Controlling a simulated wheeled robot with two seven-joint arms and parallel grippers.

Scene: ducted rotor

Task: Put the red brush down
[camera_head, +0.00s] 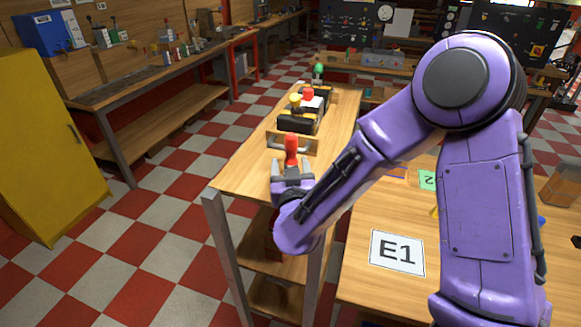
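The red brush (291,150) shows as an upright red handle near the front end of the narrow wooden table. My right gripper (291,168) comes in from the right, low over that end of the table. Its grey fingers stand apart on the left and right of the red handle, with gaps visible on both sides. The lower part of the brush is hidden by the gripper, so I cannot see what it rests on. My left gripper is not in view.
Behind the brush, a wooden holder (306,143) and black containers with yellow, red and green-topped items (298,121) stand along the table. A yellow cabinet (45,150) stands at left; checkered floor lies between.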

